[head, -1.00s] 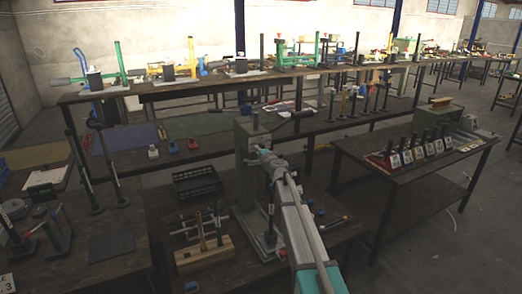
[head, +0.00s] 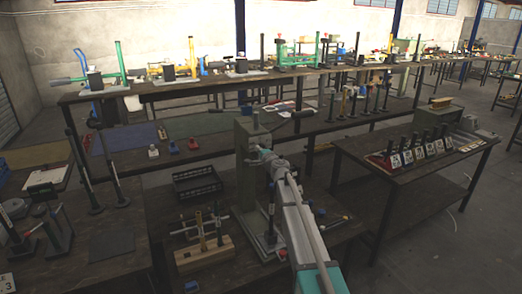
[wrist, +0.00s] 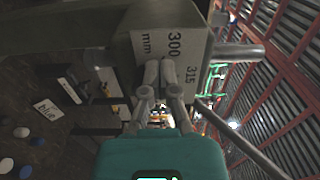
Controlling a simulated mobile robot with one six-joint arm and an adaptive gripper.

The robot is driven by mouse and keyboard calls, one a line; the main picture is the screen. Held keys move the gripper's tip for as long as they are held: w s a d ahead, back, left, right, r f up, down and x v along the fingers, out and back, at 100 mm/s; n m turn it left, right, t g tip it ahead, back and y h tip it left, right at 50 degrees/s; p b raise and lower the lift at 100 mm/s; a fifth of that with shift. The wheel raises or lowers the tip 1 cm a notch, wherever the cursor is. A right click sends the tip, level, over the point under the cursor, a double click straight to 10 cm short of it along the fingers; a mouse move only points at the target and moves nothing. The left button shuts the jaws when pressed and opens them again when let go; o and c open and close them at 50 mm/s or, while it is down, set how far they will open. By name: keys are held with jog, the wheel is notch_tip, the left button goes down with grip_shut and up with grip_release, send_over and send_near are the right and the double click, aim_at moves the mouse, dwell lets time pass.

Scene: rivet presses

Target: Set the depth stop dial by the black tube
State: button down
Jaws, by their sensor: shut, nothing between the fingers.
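A grey-green press (head: 245,165) stands on the near bench. In the wrist view a grey faceted block (wrist: 176,42), which looks like the depth stop dial, fills the upper middle. One face reads "300 mm", and the face to its right reads "315". My gripper (wrist: 162,66) is shut and empty, its fingertips close together in front of the "300 mm" face; I cannot tell whether they touch it. In the head view my gripper (head: 258,156) is at the upper part of the press. A dark upright tube (head: 271,205) stands by the press base; I cannot tell whether it is the black tube.
A wooden block (head: 205,255) holding upright rods and a black crate (head: 196,184) stand left of the press. A grey bar (wrist: 238,52) sticks out right of the dial. A rack of dark-handled tools (head: 408,152) is on the right table.

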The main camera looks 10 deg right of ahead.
jog(key=shift+f+b, duration=1.1)
jog(key=shift+s+a, duration=0.1)
jog(key=shift+a, duration=0.25)
dwell(0.4)
dwell(0.3)
jog(key=v, duration=0.6)
dwell(0.4)
